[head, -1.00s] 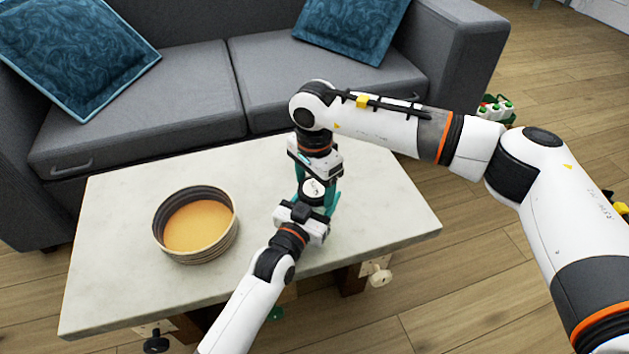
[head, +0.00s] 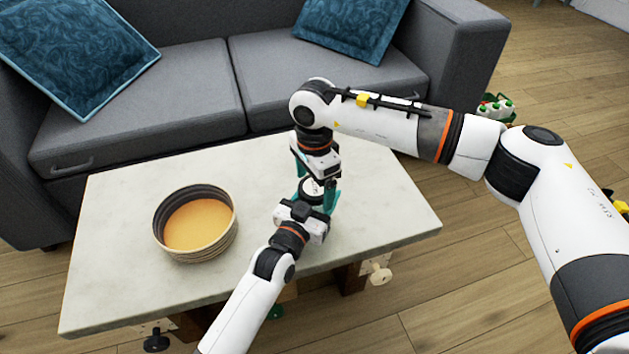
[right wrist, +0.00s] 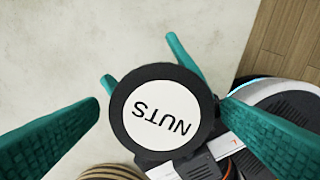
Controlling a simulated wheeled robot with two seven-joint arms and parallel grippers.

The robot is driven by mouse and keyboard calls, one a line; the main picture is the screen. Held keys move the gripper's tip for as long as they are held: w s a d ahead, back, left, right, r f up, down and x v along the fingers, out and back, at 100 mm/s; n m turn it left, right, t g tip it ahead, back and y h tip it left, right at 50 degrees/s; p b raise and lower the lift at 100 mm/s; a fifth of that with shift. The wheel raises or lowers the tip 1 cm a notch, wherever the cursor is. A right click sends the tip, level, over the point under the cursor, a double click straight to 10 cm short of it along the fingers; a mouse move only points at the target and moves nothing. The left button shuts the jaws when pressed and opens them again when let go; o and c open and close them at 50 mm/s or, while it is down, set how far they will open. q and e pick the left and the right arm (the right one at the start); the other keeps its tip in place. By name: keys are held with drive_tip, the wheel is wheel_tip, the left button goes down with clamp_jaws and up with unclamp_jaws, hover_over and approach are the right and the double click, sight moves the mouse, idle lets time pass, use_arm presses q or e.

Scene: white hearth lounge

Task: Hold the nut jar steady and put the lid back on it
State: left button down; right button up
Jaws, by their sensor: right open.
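The lid (right wrist: 160,115), black-rimmed with a white top reading NUTS, lies level at the jar's place. It also shows in the head view (head: 312,187), between my two grippers. The nut jar's body is hidden under the lid and behind my left gripper. My left gripper (head: 307,205) comes from the front, low over the table, its teal fingers reaching past both sides of the jar beneath the lid. It appears shut on the jar, though the contact is hidden. My right gripper (right wrist: 165,118) points down from above, open, its teal fingers apart on either side of the lid.
A round striped bowl with an orange inside (head: 197,223) stands on the pale stone table (head: 120,210), left of the grippers. The table's right part is clear. A grey sofa (head: 190,95) with blue cushions stands behind it.

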wheel_tip(320, 180, up, 12)
idle(0.5)
use_arm(q)
drive_tip(key=shift+c, duration=1.5)
unclamp_jaws()
drive_tip(key=p+v, duration=0.3)
drive_tip(key=v, duration=0.8)
drive_tip(key=shift+p, duration=0.35)
drive_tip(key=shift+s+a, duration=0.25)
drive_tip(key=shift+s, duration=0.2)
use_arm(e)
wheel_tip(320, 180, up, 4)
drive_tip(key=shift+f, duration=0.1)
